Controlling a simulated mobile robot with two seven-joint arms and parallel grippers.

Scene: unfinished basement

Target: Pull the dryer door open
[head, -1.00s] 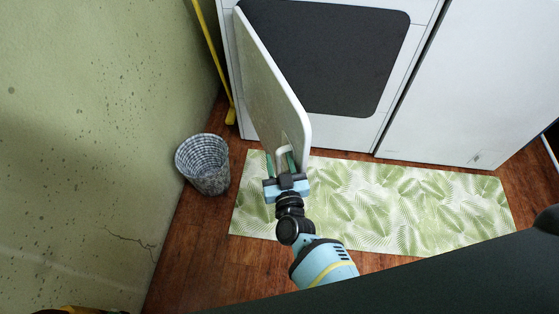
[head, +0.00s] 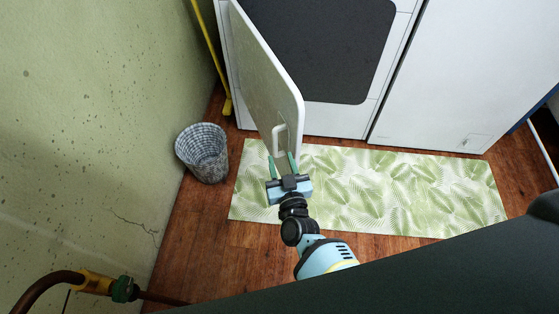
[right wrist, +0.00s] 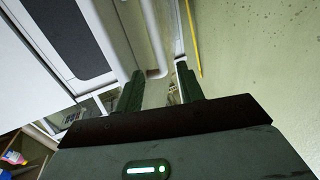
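The dryer door (head: 265,85) stands swung out wide from the white dryer (head: 350,118), showing the dark panel (head: 320,45) of the dryer front. The door's white handle (head: 279,141) is on its face near the free edge. My right gripper (head: 282,160) is open and empty, its green fingertips just short of the handle. In the right wrist view the two fingers (right wrist: 158,75) are apart, with a pale bar that looks like the handle (right wrist: 154,45) beyond and between them. My left gripper is not in view.
A woven basket (head: 203,155) stands left of the door by the green wall. A yellow broom (head: 212,60) leans in the corner. A leaf-patterned mat (head: 390,190) lies on the floor. A pipe with a yellow fitting (head: 95,283) is at lower left. Another white appliance (head: 470,75) stands right.

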